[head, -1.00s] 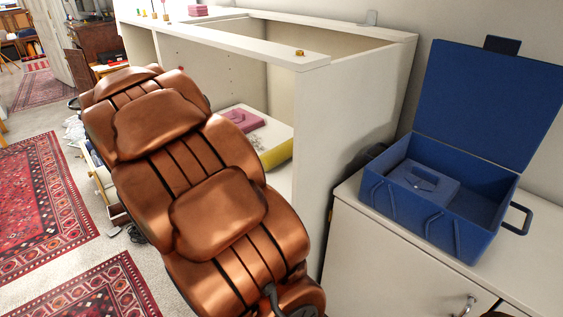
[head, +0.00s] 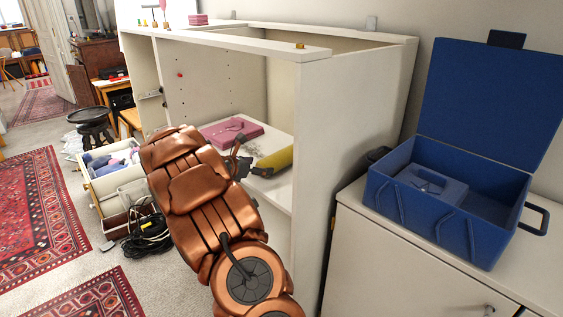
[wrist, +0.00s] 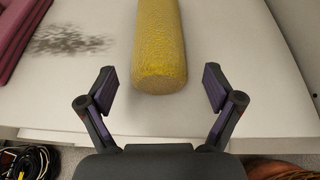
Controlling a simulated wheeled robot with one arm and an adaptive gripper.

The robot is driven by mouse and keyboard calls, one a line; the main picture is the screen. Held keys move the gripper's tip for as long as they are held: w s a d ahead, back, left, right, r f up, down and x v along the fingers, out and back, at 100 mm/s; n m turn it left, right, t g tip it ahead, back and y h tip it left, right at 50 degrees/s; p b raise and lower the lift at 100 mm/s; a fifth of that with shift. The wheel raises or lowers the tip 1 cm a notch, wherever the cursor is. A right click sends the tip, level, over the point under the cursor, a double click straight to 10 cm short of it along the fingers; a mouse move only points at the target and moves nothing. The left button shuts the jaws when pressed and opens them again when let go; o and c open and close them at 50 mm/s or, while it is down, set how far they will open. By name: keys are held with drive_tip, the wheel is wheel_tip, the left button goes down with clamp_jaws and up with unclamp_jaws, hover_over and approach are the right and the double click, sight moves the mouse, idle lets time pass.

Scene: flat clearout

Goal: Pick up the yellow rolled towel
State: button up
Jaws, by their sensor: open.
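The yellow rolled towel (head: 273,160) lies on a white shelf inside the open cabinet. In the wrist view the towel (wrist: 159,45) runs away from me, its near end just ahead of and between my fingertips. My gripper (wrist: 160,90) is open, with one finger on each side of the towel's line and nothing held. In the head view my gripper (head: 240,160) shows dark and partly hidden by my copper arm, at the shelf's front to the left of the towel.
A pink folded item (head: 232,132) lies left of the towel on the shelf (head: 272,186). The cabinet's side panel (head: 345,140) stands to the right. A blue open box (head: 440,200) sits on a white cupboard. Black cables (head: 148,236) and an open drawer (head: 112,176) are lower left.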

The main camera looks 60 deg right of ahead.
sight(270, 165)
drive_tip(key=shift+x, duration=2.95)
drive_tip(key=shift+w, duration=0.1)
drive_tip(key=shift+c, duration=0.3)
drive_tip(key=c, duration=1.2)
